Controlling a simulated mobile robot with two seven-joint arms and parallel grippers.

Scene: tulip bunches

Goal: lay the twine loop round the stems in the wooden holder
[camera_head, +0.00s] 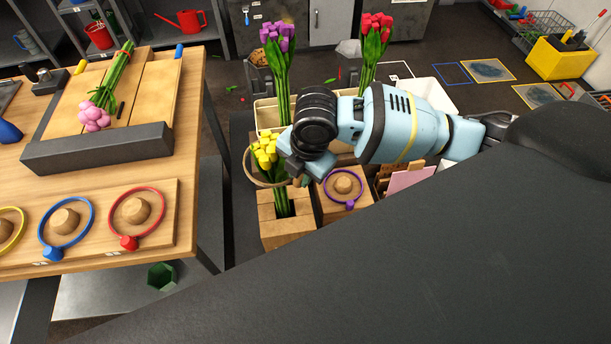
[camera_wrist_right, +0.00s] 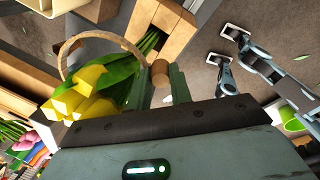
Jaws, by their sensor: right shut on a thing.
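The twine loop (camera_head: 250,178) is a thin tan ring with a small wooden tab. My right gripper (camera_wrist_right: 163,92) is shut on the tab (camera_wrist_right: 160,73). In the right wrist view the loop (camera_wrist_right: 99,36) arcs past the yellow tulips (camera_wrist_right: 84,97). The wooden holder (camera_head: 287,233) stands below, with the yellow tulips (camera_head: 264,151) upright in it. The loop is tilted near the flower heads; I cannot tell whether it fully surrounds the stems. My right arm hides part of the flowers in the head view. My left gripper (camera_wrist_right: 224,46) shows at the right of the wrist view, open and empty.
Purple tulips (camera_head: 279,50) and red tulips (camera_head: 375,38) stand behind. A purple ring (camera_head: 350,203) lies beside the holder. The wooden table (camera_head: 190,105) at left bears a pink bunch (camera_head: 94,117), a dark bar (camera_head: 98,149) and coloured rings.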

